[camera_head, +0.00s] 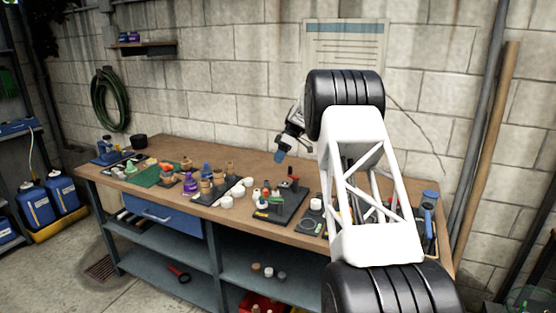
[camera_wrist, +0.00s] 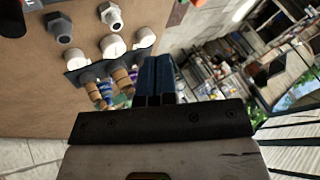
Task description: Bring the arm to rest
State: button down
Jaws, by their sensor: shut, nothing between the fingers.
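My gripper (camera_head: 279,156) hangs above the back middle of the workbench (camera_head: 235,160) in the head view, with its blue fingertips pointing down. In the wrist view its blue fingers (camera_wrist: 156,78) are together, with nothing between them. My white arm link with black joints fills the right of the head view and hides part of the bench. The gripper is apart from the objects on the bench.
Several small fittings, white caps (camera_head: 226,202) and bottles stand along the bench front. A black tray (camera_head: 279,207) holds parts near the middle. A blue vise (camera_head: 107,148) is at the left end. The back strip of bench is mostly clear. A stone wall stands behind.

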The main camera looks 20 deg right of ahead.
jog(key=s+a+r+m+t+h, duration=0.15)
jog(key=s+a+r, duration=0.35)
jog(key=s, duration=0.5)
jog(key=s+a+r+m+h, duration=0.1)
jog(key=s+a+r+m, duration=0.35)
jog(key=s, duration=0.65)
jog(key=s+a+r+m+t+h, duration=0.1)
jog(key=s+a+r+h, duration=0.1)
jog(key=s+a+r, duration=0.65)
jog(key=s+a+f+m+t+h, duration=0.1)
jog(key=s+f+m, duration=0.1)
jog(key=s, duration=1)
jog(key=s+a+f+m, duration=0.1)
jog(key=s+f, duration=0.4)
jog(key=s, duration=0.7)
jog(key=s+a+f+m+t+h, duration=0.1)
jog(key=s+a+f+m, duration=0.1)
jog(key=s, duration=1)
notch_tip(320, 180, down, 2)
jog(key=shift+s+f+m+t+h, duration=0.2)
jog(key=shift+s+m+t+h, duration=0.15)
jog(key=shift+m, duration=0.25)
